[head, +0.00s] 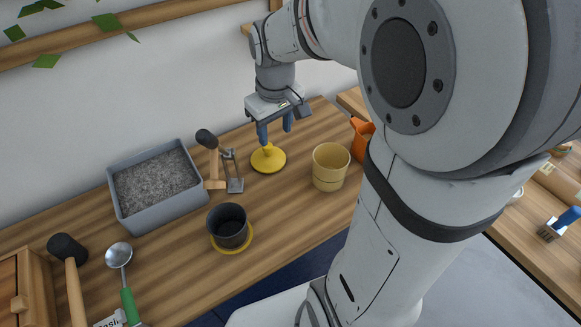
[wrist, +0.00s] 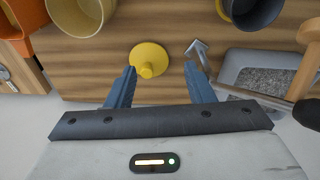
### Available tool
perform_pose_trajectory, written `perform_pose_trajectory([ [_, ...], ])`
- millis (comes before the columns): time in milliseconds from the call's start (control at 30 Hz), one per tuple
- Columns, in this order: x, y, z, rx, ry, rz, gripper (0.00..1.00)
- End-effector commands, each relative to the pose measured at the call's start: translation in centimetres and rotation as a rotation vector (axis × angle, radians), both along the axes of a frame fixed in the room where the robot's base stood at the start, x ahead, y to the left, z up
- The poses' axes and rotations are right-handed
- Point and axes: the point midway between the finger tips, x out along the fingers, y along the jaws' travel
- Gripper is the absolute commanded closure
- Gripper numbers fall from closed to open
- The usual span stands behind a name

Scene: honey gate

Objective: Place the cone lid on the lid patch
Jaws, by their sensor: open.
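The cone lid (head: 270,160), a yellow disc with a small raised knob, rests on the wooden table in the head view. It also shows in the wrist view (wrist: 149,56), just beyond the fingertips. My gripper (head: 275,134) is open and empty above the lid, with its blue fingers pointing down. In the wrist view my gripper (wrist: 160,72) has its fingers to either side of the lid's knob, apart from it. A flat yellow round (head: 234,248) shows under a dark cup; I cannot tell whether it is the lid patch.
The dark cup (head: 230,225) stands left of the lid and a yellow cup (head: 330,168) stands right. A grey bin of gravel (head: 157,188), a mallet (head: 213,160) and a metal tool (head: 233,174) are to the left. An orange container (head: 362,136) is at right. Bare table lies in front of the lid.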

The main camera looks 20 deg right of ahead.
Motion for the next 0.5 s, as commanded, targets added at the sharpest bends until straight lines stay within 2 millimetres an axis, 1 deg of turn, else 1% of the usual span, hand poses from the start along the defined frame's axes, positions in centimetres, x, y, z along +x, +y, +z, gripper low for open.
perform_pose_trajectory([
  [33,-1.8,0.1,0.6,0.004,-0.02,-0.034,0.52],
  [100,-4.1,0.3,1.0,0.011,-0.041,-0.084,0.52],
  [200,-7.2,0.5,1.2,0.023,-0.069,-0.154,0.52],
  [300,-9.7,0.6,1.1,0.034,-0.092,-0.213,0.52],
  [400,-11.5,0.7,0.9,0.044,-0.108,-0.256,0.52],
  [500,-12.6,1.3,0.7,0.05,-0.116,-0.281,0.52],
])
